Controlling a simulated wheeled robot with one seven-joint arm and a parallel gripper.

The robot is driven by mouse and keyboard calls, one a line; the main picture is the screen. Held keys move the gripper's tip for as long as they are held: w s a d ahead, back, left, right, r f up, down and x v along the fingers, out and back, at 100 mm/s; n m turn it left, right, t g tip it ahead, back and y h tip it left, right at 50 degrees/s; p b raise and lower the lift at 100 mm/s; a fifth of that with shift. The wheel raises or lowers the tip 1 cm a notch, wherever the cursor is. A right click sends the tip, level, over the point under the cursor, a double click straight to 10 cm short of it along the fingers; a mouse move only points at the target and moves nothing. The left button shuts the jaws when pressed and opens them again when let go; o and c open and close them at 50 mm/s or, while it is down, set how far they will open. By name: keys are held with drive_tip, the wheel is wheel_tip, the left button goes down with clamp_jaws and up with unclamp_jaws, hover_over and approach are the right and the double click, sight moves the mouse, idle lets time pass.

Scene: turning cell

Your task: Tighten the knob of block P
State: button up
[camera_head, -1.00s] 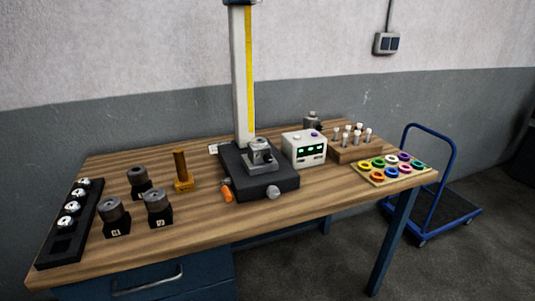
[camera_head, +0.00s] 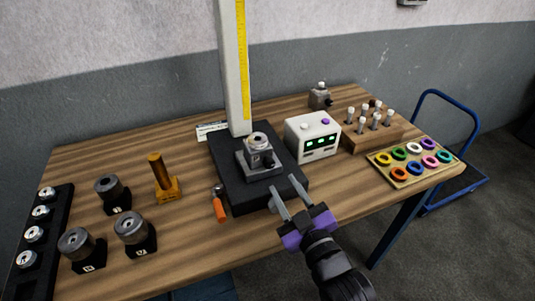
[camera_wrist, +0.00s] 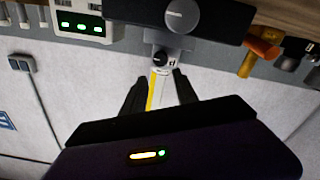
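A grey metal block with a round ring-shaped top (camera_head: 258,141) sits on the black base of the column stand; its small dark knob (camera_head: 269,161) is on the near side. In the wrist view, which is upside down, the block (camera_wrist: 172,40) shows its black knob (camera_wrist: 160,60) beside a small mark too small to read surely. A second grey block (camera_head: 320,98) with a dark side knob stands at the back right. I cannot read which is P. My gripper (camera_head: 285,190) is open and empty, its fingers in front of the base, apart from the knob; the fingers also show in the wrist view (camera_wrist: 158,76).
The white meter box (camera_head: 313,136) stands right of the base, the tall column (camera_head: 235,70) behind the block. An orange-handled tool (camera_head: 220,206) and an amber post (camera_head: 162,178) are to the left. Several round parts on black stands fill the left side.

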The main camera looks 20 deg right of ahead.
sight(270, 165)
drive_tip(key=shift+n, duration=0.3)
drive_tip(key=w, duration=0.2)
drive_tip(key=w+p, duration=0.1)
drive_tip(key=w, duration=0.4)
drive_tip(key=shift+w+f, duration=0.35)
drive_tip(key=shift+w, duration=0.05)
clamp_jaws()
